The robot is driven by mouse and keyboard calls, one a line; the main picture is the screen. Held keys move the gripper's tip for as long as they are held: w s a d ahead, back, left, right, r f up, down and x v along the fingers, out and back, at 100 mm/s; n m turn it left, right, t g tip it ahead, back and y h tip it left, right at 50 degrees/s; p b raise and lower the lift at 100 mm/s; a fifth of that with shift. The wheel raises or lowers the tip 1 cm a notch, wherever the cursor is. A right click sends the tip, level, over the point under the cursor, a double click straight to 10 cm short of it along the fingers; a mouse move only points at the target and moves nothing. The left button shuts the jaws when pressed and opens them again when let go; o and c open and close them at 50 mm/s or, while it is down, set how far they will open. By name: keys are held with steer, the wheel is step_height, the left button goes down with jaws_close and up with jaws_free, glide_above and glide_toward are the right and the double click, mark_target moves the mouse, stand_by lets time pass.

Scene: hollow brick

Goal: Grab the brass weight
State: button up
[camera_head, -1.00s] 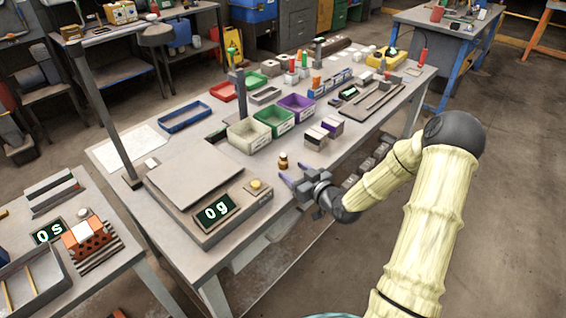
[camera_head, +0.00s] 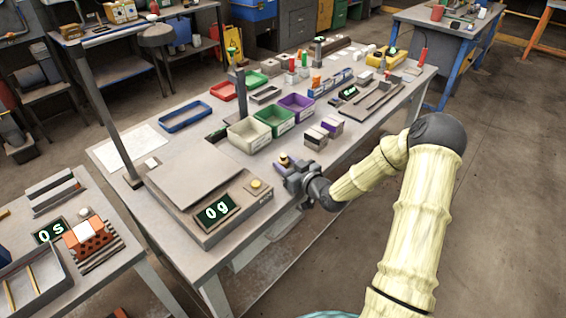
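The small brass weight (camera_head: 284,159) stands on the workbench to the right of the scale, its upper part showing. My gripper (camera_head: 286,166) reaches in from the right at bench height. The lower part of the weight and most of the other finger are hidden by the gripper. I cannot tell whether the fingers touch the weight or how far apart they are.
The scale (camera_head: 172,180) reads 0 g, with a brass-coloured button on its front. A pale bin (camera_head: 249,137), a green bin and a purple bin stand behind the weight. Small black, white and purple blocks (camera_head: 315,138) are to its right. A thin post rises behind the bins.

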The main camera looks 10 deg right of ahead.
mark_target(286, 163)
steer(key=c, duration=0.7)
steer(key=shift+r, duration=0.1)
step_height(286, 163, up, 10)
steer(key=shift+f, duration=0.1)
stand_by(0.4)
